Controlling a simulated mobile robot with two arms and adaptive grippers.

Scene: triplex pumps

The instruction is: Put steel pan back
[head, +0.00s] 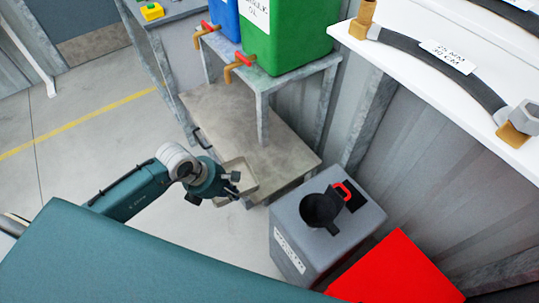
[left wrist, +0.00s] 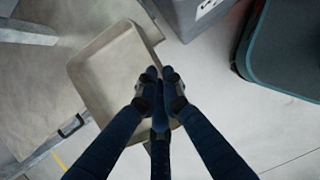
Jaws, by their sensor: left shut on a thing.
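The steel pan (head: 248,178) is a shallow beige-grey rectangular tray with rounded corners. My left gripper (head: 234,184) is shut on its near side in the head view. In the left wrist view the pan (left wrist: 108,75) lies beyond the closed fingers (left wrist: 157,82), which cover part of its rim. The pan is at the front edge of a low grey-brown platform (head: 225,115) under the drum stand. I cannot tell whether it touches the platform. My right gripper is not in view.
A green container (head: 290,38) and a blue one (head: 225,18) with taps stand on the metal stand above the platform. A grey box (head: 290,225) with a dark funnel (head: 320,210) stands right of the pan. Open floor (head: 90,130) lies left.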

